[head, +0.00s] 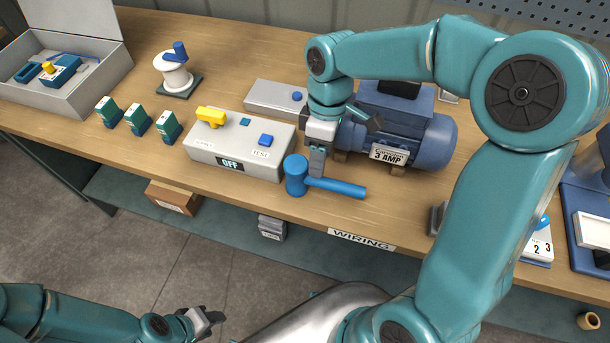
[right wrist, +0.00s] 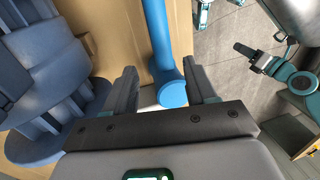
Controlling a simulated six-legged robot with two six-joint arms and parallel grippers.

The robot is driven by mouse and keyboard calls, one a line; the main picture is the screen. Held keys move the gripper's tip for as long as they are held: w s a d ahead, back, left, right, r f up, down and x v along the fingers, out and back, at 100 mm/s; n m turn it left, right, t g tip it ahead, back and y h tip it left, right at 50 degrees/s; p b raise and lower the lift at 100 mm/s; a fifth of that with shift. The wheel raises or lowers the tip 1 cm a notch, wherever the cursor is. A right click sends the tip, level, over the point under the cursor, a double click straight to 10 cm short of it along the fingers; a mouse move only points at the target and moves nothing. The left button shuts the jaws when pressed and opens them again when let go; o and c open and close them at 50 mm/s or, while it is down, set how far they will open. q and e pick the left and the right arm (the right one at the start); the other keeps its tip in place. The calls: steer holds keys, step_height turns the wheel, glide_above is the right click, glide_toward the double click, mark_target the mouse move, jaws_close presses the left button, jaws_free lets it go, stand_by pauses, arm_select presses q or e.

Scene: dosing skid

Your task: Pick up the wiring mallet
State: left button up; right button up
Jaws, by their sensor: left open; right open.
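The wiring mallet (head: 335,187) is blue and lies on the wooden bench near its front edge, its thick head at the left and its handle pointing right. My right gripper (head: 317,170) is open and points down just behind the mallet, close to where head and handle meet. My left gripper (head: 210,320) is open and empty, low in front of the bench.
A grey switch box (head: 215,155) marked OFF stands left of the mallet. A blue motor (head: 400,130) stands close behind and right of it. A flat grey box (head: 275,97) lies behind. The bench front carries a WIRING label (head: 361,239). Bare bench lies right of the handle.

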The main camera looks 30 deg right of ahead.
mark_target(317, 180)
steer(key=shift+s+a+f, duration=0.25)
steer(key=shift+f, duration=0.35)
steer(key=shift+s+a+f, duration=0.2)
steer(key=shift+f, duration=0.35)
steer(key=x, duration=0.4)
steer(key=shift+w+d, duration=0.1)
steer(key=shift+w, duration=0.15)
steer(key=shift+s+f, duration=0.15)
steer(key=shift+f, duration=0.3)
steer(key=c, duration=1)
jaws_close()
steer(key=shift+r, duration=0.1)
